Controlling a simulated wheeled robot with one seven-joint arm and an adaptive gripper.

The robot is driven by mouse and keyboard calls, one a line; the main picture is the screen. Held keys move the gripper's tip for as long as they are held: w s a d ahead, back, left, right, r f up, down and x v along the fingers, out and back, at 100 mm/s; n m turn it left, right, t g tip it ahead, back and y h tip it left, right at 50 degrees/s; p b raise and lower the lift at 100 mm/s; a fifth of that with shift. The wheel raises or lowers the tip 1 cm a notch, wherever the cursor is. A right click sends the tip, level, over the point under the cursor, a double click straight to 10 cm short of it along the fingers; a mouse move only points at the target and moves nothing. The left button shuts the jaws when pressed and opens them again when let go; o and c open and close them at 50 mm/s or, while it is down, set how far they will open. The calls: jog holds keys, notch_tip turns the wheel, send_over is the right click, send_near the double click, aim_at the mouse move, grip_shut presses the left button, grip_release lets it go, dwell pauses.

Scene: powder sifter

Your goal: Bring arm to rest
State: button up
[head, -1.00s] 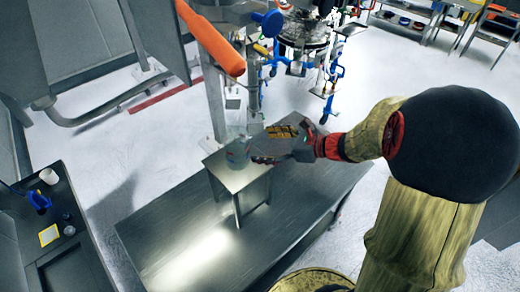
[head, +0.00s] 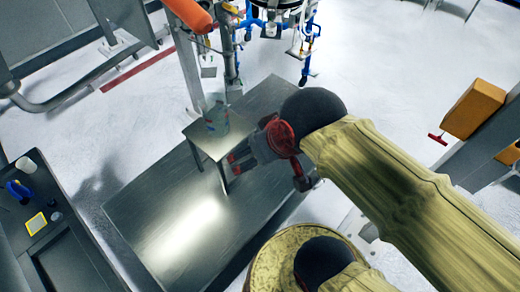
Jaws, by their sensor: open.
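My arm, in a yellowish sleeve with black round joints, reaches in from the lower right in the head view. My gripper (head: 238,162) is small in the picture, with dark and red parts, and hangs at the right side of a small metal stand. It appears empty, with its fingers parted. A clear container (head: 217,116) stands on top of the small stand (head: 203,142), left of and above my gripper in the picture. My gripper is apart from the container. The wrist is partly hidden by the black joint.
The small stand is on a low metal platform (head: 150,205). A dark bench (head: 60,245) with a white cup (head: 26,165) and a yellow square (head: 36,223) is at the left. A machine with blue frame parts (head: 228,50) and an orange cylinder (head: 188,15) is behind.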

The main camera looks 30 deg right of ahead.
notch_tip(320, 180, down, 21)
jog(key=b, duration=2)
jog(key=shift+b, duration=0.4)
